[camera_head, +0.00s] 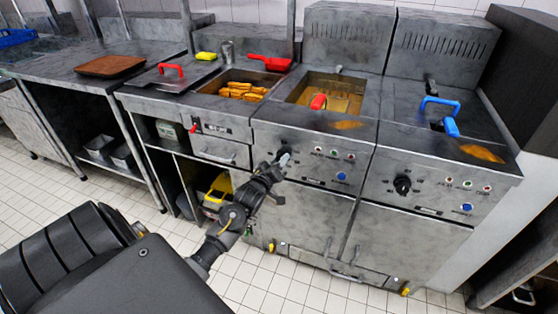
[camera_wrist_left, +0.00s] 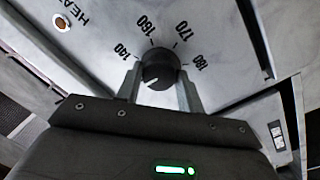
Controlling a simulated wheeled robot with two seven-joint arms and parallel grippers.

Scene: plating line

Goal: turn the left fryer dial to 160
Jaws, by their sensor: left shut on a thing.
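The left fryer (camera_head: 275,125) has a steel front with its panel facing me. Its black round dial (camera_wrist_left: 160,68) sits between the fingers of my left gripper (camera_wrist_left: 160,88) in the left wrist view, which is shut on it. Printed numbers 140, 160, 170 and 180 fan around the dial's far side. A short pale mark shows on the dial's near side, toward the lower left. In the head view my left gripper (camera_head: 283,157) is at the left end of the panel and hides most of the dial. My right gripper is not in view.
The right fryer has its own black dial (camera_head: 402,185) and a blue handle (camera_head: 440,105) on top. A basin of golden food (camera_head: 242,91) stands left. Tiled floor in front is clear.

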